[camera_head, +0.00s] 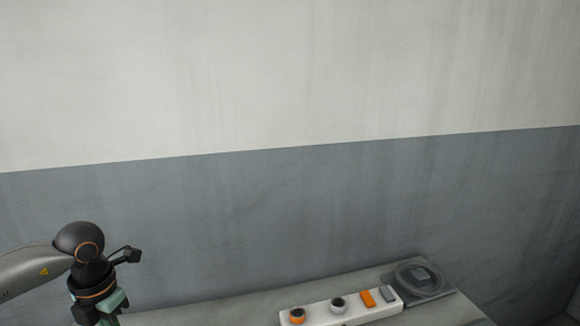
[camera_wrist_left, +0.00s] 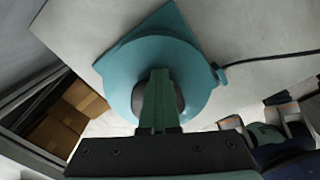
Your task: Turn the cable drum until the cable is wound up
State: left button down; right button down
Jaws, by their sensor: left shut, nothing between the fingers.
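The cable drum (camera_wrist_left: 196,78) shows in the left wrist view as a teal round disc on a teal base plate, on a pale surface. A black cable (camera_wrist_left: 275,57) runs from its right side out to the right edge. My left gripper (camera_wrist_left: 158,80) is shut and empty, its green fingers in front of the drum's dark centre. I cannot tell whether they touch it. In the head view my left gripper (camera_head: 110,307) is at the lower left, cut by the bottom edge. The drum is out of the head view. My right gripper is in neither view.
In the head view a white strip (camera_head: 343,313) with knobs and switches lies on a grey bench top (camera_head: 240,308). A dark grey coiled device (camera_head: 424,281) sits to its right. A wall stands behind. Brown boxes (camera_wrist_left: 57,136) are on a shelf at left in the wrist view.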

pick_arm(q)
jog(key=shift+w+a, duration=0.1)
jog(key=shift+a, duration=1.35)
jog(key=shift+f+p, duration=0.1)
jog(key=shift+p, duration=0.2)
jog(key=shift+w+a, duration=0.15)
jog(key=shift+w, duration=0.1)
notch_tip(320, 180, up, 6)
jog(key=p, duration=0.5)
jog(key=shift+w, duration=0.15)
